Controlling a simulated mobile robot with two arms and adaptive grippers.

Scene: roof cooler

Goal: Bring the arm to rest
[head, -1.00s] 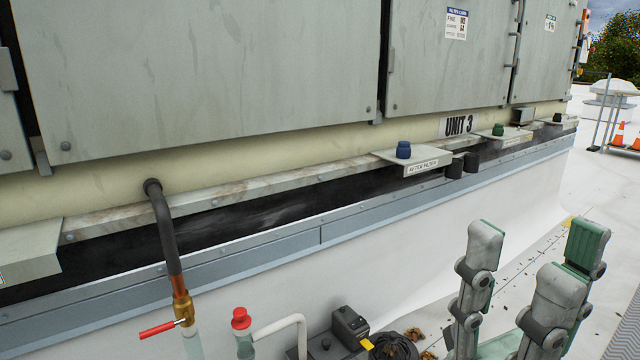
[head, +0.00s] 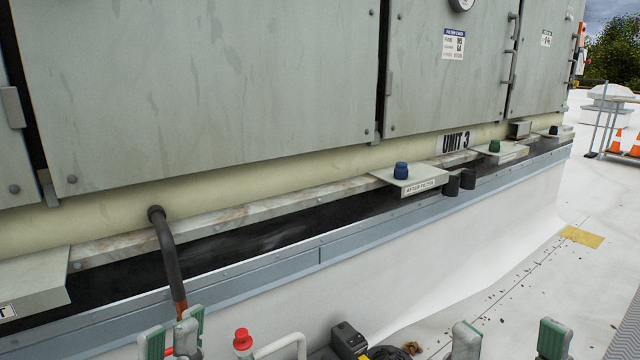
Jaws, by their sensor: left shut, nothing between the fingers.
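My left gripper (head: 174,335) shows at the bottom left of the head view, only its grey and green fingertips in the picture. The tips are close together with nothing between them. They overlap the lower end of the dark hose (head: 168,255) and hide most of the valve there. A bit of the red valve handle (head: 168,351) shows between the tips; contact cannot be judged. My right gripper (head: 510,340) is at the bottom right, its fingertips wide apart and empty, over the white roof. The rest of both arms is below the frame.
A red-capped fitting (head: 243,339) and a black box (head: 348,340) stand at bottom centre.

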